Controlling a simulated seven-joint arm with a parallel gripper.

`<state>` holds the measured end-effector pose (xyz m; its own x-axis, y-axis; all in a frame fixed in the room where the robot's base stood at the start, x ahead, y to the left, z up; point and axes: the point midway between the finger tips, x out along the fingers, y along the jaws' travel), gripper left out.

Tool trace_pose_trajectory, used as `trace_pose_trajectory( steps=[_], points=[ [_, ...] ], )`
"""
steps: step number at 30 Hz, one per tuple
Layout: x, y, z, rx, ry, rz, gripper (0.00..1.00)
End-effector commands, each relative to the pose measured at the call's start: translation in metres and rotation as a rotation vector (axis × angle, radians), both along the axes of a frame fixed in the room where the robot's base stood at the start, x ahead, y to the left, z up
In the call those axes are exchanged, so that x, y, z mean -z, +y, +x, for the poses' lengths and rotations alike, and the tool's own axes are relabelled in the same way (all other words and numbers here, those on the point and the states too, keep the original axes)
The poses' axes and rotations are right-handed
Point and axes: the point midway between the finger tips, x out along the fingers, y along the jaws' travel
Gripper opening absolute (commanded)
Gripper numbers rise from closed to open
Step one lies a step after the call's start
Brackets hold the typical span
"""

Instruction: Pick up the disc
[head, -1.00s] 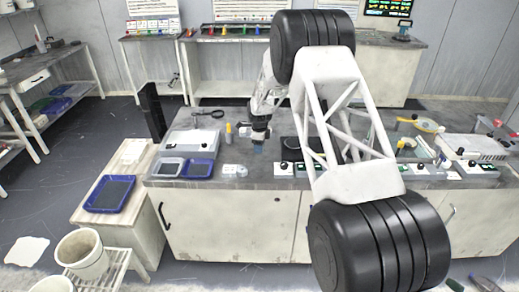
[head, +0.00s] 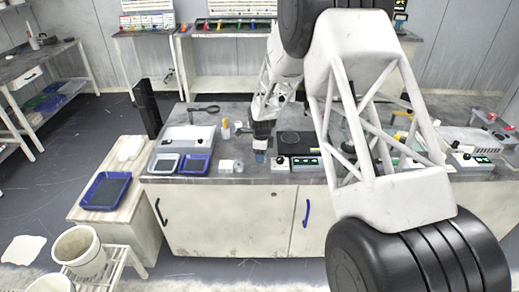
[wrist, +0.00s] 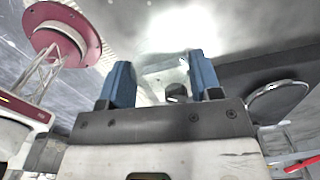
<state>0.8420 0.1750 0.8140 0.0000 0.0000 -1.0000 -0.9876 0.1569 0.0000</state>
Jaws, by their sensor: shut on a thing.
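My gripper (head: 260,157) is over the front part of the grey bench, just left of a small control box. Its blue fingertips also show in the wrist view (wrist: 162,84), with a gap between them. They are shut on the disc, but its outline is hard to make out there because of glare and a pale background. A dark rounded thing (wrist: 176,92) shows between the fingers, and I cannot tell what it is. In the head view the disc is too small to separate from the fingertips.
The control box (head: 284,163) stands close right of my gripper. A grey scale-like device (head: 187,138), two trays (head: 195,164) and small clear containers (head: 228,166) are to the left. A blue tray (head: 105,190) rests on the side table.

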Motion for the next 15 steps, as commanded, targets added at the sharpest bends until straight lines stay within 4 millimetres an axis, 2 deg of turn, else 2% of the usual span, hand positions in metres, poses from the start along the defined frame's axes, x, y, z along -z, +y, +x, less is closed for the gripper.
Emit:
trace_pose_trajectory(
  steps=[6, 15],
  points=[
    [-0.002, -0.004, -0.020, 0.000, -0.001, 0.000, 0.32],
    [-0.003, -0.006, -0.030, 0.000, 0.000, 0.000, 0.32]
  ],
)
